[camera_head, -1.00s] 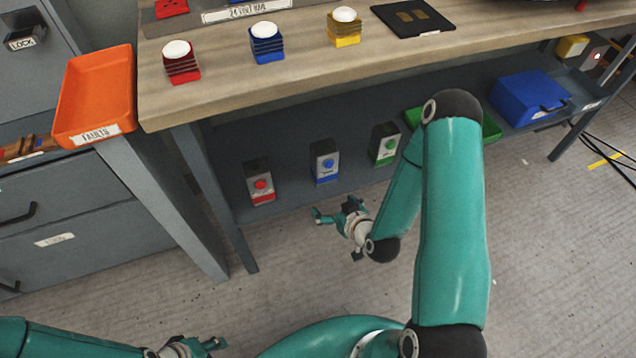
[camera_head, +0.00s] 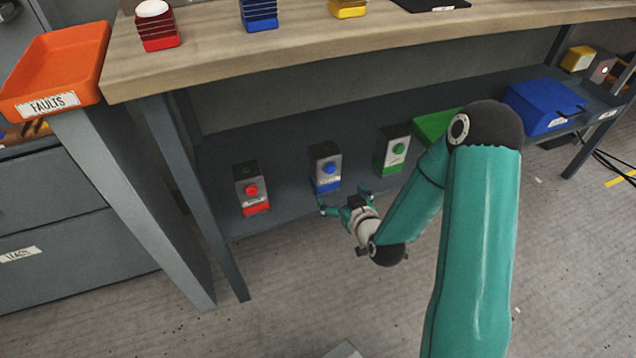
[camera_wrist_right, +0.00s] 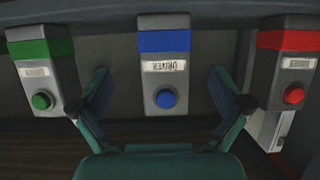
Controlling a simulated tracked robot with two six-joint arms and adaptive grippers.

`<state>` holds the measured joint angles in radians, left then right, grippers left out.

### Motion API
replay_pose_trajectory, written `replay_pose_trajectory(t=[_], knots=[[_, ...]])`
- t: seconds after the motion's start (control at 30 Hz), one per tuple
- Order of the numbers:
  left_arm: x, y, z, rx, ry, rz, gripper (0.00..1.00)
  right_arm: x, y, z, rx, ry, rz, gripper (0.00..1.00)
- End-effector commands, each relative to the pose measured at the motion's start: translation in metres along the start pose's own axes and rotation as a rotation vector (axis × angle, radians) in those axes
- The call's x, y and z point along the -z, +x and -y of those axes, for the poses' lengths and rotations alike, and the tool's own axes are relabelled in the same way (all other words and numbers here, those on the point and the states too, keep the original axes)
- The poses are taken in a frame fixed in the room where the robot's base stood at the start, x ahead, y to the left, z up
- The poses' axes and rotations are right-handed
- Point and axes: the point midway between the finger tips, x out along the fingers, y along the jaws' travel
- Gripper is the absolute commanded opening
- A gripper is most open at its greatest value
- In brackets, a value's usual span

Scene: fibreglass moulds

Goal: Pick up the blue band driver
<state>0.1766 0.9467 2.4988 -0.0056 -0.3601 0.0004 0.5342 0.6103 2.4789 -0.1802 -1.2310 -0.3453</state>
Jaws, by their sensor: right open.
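The blue band driver (camera_head: 325,168) is a grey box with a blue button and a blue band. It stands on the lower shelf between the red one and the green one. In the right wrist view the blue band driver (camera_wrist_right: 164,62) is upside down, ahead of the fingers and centred between them. My right gripper (camera_head: 343,201) is open and empty, just in front of the blue driver. Its spread fingers also show in the right wrist view (camera_wrist_right: 165,100). I cannot see contact. My left gripper is out of view.
The red band driver (camera_head: 252,188) stands to the left and the green band driver (camera_head: 392,150) to the right. A green tray (camera_head: 436,124) and a blue case (camera_head: 543,106) are farther right on the shelf. The wooden worktop (camera_head: 300,44) overhangs above. An orange tray (camera_head: 54,66) is at left.

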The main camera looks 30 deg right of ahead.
Motion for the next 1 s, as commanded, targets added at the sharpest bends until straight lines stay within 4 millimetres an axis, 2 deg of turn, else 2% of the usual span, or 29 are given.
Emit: replay_pose_trajectory(t=[0.1, 0.23, 0.53, 0.8, 1.0], knots=[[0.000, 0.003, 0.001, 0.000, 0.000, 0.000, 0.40, -0.001, 0.027, 0.001, 0.001, 0.000, -0.001, 1.00], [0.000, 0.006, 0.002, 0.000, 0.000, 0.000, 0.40, -0.001, 0.047, 0.001, 0.001, -0.001, -0.001, 1.00], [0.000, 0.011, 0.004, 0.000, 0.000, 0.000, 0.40, -0.002, 0.067, 0.004, 0.002, 0.000, 0.000, 1.00], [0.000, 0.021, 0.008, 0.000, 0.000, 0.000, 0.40, -0.003, 0.103, 0.008, 0.001, -0.001, -0.001, 1.00], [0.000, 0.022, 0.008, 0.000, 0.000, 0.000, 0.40, -0.002, 0.110, 0.009, 0.002, 0.000, 0.002, 1.00]])
